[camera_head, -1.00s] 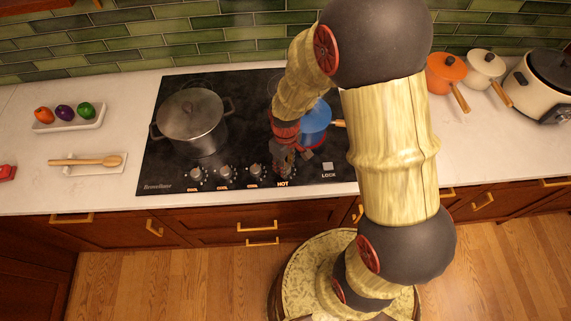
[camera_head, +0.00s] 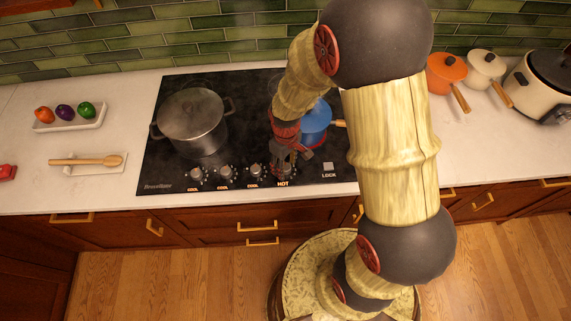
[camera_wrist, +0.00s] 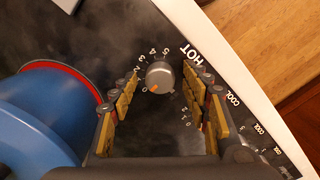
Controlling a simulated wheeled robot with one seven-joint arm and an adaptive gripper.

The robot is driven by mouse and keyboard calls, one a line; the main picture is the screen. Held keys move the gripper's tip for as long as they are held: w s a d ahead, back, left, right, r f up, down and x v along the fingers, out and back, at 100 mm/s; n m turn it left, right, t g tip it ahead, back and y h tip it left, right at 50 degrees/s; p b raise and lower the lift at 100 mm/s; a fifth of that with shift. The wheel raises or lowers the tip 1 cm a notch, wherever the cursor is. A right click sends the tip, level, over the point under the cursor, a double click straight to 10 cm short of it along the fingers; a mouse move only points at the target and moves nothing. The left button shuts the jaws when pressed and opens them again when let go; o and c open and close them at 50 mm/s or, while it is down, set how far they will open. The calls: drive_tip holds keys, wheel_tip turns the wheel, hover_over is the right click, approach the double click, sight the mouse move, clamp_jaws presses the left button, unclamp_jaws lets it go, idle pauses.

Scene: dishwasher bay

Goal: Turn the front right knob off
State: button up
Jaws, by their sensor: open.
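The front right knob (camera_wrist: 160,76) is grey and round and sits beside the HOT label on the black cooktop. Its orange pointer mark is by the 0 of the printed scale in the wrist view. In the head view this knob (camera_head: 283,171) is partly hidden by my gripper (camera_head: 289,156). In the wrist view my gripper (camera_wrist: 163,86) is open, with its padded fingers on either side of the knob and visible gaps between. Nothing is held. The HOT label (camera_head: 283,183) still shows under the knob.
A blue pot (camera_head: 317,116) stands close behind my gripper, and it fills the left of the wrist view (camera_wrist: 40,115). Several other knobs marked COOL lie to the left in the head view. A steel pot (camera_head: 191,120) stands at the cooktop's back left.

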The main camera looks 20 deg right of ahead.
sight(286, 168)
wheel_tip(286, 168, up, 12)
idle(0.6)
idle(0.5)
drive_tip(key=s+r+m+t+b, duration=0.5)
drive_tip(key=s+r+b, duration=0.1)
drive_tip(key=s+r, duration=0.7)
drive_tip(key=shift+s+r+m+t+b, duration=0.3)
drive_tip(key=shift+s+r, duration=0.05)
drive_tip(key=shift+s, duration=0.15)
idle(0.3)
